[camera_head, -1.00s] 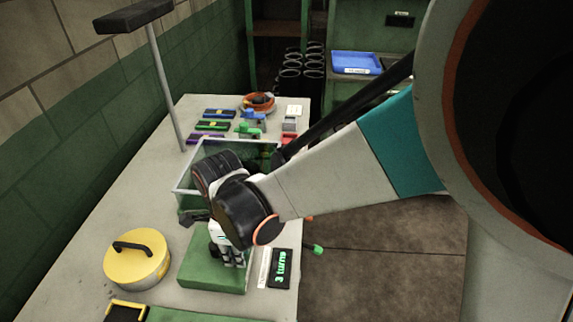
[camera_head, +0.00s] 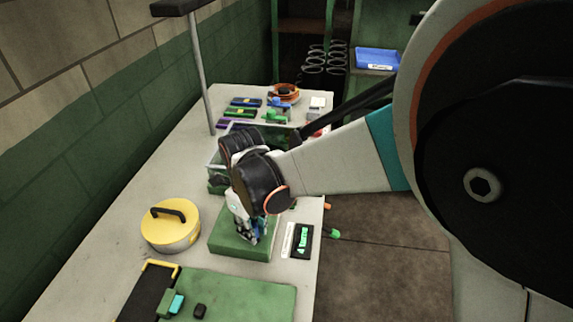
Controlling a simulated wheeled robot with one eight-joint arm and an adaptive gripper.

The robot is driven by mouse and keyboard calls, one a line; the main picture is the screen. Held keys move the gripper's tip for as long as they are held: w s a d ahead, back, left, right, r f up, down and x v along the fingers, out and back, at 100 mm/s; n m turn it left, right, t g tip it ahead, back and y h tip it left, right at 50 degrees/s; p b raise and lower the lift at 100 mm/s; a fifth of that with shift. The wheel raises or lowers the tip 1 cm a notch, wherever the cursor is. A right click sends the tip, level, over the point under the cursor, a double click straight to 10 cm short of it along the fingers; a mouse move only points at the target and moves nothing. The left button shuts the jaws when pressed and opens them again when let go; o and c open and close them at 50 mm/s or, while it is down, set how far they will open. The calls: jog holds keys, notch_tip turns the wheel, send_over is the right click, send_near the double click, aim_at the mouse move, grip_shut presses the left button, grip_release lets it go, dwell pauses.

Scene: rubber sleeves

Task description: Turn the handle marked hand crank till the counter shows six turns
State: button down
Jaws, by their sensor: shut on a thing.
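A green block (camera_head: 228,243) stands on the grey bench, below my gripper. My gripper (camera_head: 254,236) points down over the block, shut on the crank handle. My gripper and wrist hide the handle almost wholly, and its label cannot be seen. A bit of blue shows at the fingers. The black counter (camera_head: 303,241) lies just right of the block, with lit green writing too small to read surely. A pale label strip lies beside it.
A yellow round pot (camera_head: 170,234) with a black handle stands left of the block. A green mat (camera_head: 245,298) lies in front. A clear-walled box (camera_head: 213,160) is behind my wrist. Small coloured parts and an orange bowl (camera_head: 284,93) are farther back. A lamp post rises at left.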

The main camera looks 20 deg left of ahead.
jog(key=shift+s+a+m, duration=0.2)
jog(key=shift+a+m, duration=0.1)
jog(key=shift+m, duration=0.3)
jog(key=c, duration=1.4)
grip_release()
jog(key=shift+o, duration=0.2)
jog(key=shift+s+r, duration=0.2)
jog(key=shift+r, duration=3.6)
jog(key=shift+w, duration=0.1)
jog(key=shift+c, duration=0.3)
